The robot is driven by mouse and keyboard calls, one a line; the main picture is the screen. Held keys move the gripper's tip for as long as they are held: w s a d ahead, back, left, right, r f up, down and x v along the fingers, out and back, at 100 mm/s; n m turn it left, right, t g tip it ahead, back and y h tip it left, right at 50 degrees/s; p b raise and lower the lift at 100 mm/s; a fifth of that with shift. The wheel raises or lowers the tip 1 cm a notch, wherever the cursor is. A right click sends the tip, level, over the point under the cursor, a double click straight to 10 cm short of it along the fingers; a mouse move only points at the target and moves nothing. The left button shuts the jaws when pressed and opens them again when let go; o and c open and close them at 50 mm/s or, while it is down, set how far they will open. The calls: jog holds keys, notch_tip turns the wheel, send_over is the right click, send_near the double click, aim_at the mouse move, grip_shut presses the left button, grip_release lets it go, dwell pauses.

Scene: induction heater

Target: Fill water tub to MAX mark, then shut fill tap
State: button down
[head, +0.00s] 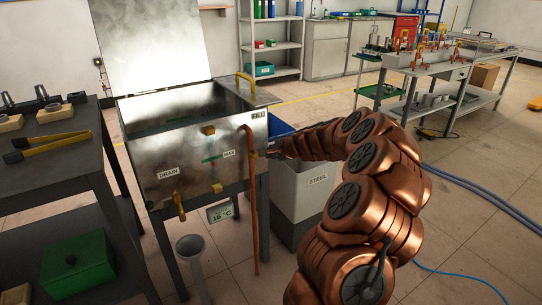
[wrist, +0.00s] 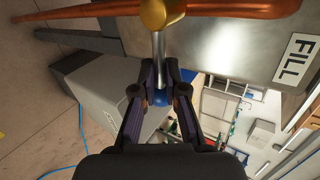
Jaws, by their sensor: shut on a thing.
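The metal water tub (head: 165,172) stands on a frame at centre left with its lid raised. Its inside is dark; I cannot read the water level. A gauge with brass fittings (head: 208,130) is on its front, with a green mark beside the MAX label (head: 228,153). The fill tap (wrist: 158,14) has a brass body on a copper pipe and a grey lever with a blue end (wrist: 161,99). My gripper (wrist: 160,88) is shut on this lever, next to the FILL label (wrist: 297,60). In the head view my gripper (head: 272,152) is at the tub's right side, partly hidden.
A yellow drain handle (head: 179,205) hangs at the tub's lower front, above a grey funnel (head: 190,246). A display (head: 221,212) reads 16 °C. A grey STEEL bin (head: 305,190) stands right of the tub. A dark bench (head: 75,130) with tongs (head: 45,146) is at left. Floor hoses lie at right.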

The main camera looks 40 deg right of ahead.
jog(key=shift+r+n+h, duration=0.25)
jog(key=shift+n+h, duration=0.05)
dwell(0.4)
jog(key=c, duration=1.2)
grip_release()
jog(key=shift+r, duration=0.1)
jog(key=shift+s, duration=0.1)
jog(key=v, duration=1.1)
jog(key=shift+s+a+r, duration=0.15)
jog(key=shift+s+r, duration=0.1)
jog(key=shift+s, duration=0.05)
